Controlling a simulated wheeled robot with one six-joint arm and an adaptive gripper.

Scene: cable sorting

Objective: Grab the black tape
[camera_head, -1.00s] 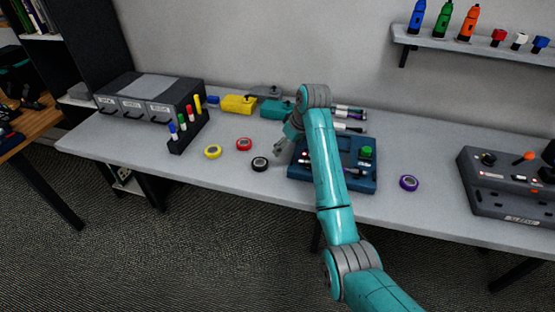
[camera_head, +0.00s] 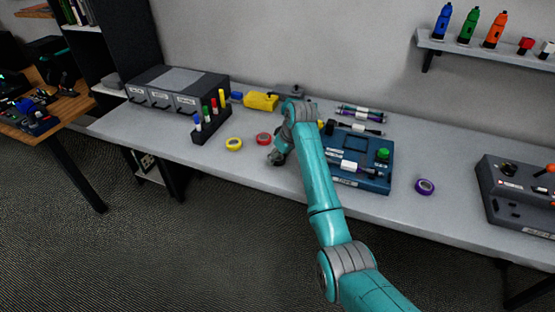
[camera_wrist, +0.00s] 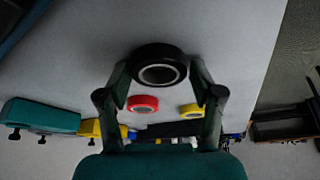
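The black tape (camera_wrist: 160,50) is a dark ring lying flat on the table in the wrist view, with a pale inner core. My gripper (camera_wrist: 158,68) is open, with one finger on either side of the tape's near part. I cannot tell whether the fingers touch it. In the head view my gripper (camera_head: 275,160) is low over the table, and the black tape is hidden there by it.
A red tape (camera_head: 263,139) and a yellow tape (camera_head: 234,144) lie left of my gripper. A marker rack (camera_head: 211,128) stands further left. A blue tray (camera_head: 372,178) is close on the right, with a purple tape (camera_head: 425,187) beyond it.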

